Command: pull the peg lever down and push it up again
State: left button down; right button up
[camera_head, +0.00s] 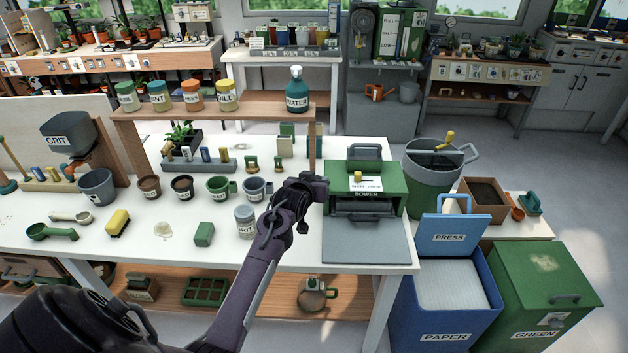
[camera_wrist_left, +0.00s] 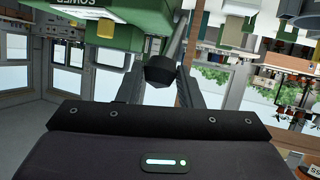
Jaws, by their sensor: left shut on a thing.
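The green sower (camera_head: 398,190) stands at the right end of the white table, with a grey handle on top and a grey flap in front. My left gripper (camera_head: 316,188) is at its left side. In the left wrist view, where the sower (camera_wrist_left: 75,35) appears upside down, a dark peg lever (camera_wrist_left: 160,70) with a rounded end and a grey rod lies between the fingers of my left gripper (camera_wrist_left: 165,84). The gripper is shut on the lever. In the head view the gripper hides the lever, so its angle is hard to tell. My right gripper is not in view.
A wooden shelf (camera_head: 205,112) with labelled jars and a water bottle (camera_head: 296,90) stands behind the gripper. Mugs and a jar (camera_head: 245,222) sit to its left. A blue paper bin (camera_head: 445,300), a green bin (camera_head: 545,290) and a grey-green bucket (camera_head: 432,185) stand to the right.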

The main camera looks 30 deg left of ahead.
pick_arm(q)
jog(key=w+r, duration=0.1)
jog(key=w+a+r, duration=0.2)
jog(key=r, duration=0.1)
jog(key=shift+w+p, duration=0.1)
jog(key=shift+p, duration=0.2)
jog(key=shift+a+r, duration=0.1)
jog(key=shift+r, duration=0.1)
jog(key=shift+w, duration=0.1)
jog(key=shift+r, duration=0.15)
jog(key=c, duration=1.4)
grip_release()
jog(key=o, duration=0.4)
jog(key=shift+w+f, duration=0.1)
jog(key=shift+f, duration=0.2)
jog(key=shift+c, duration=0.2)
jog(key=shift+f, duration=0.1)
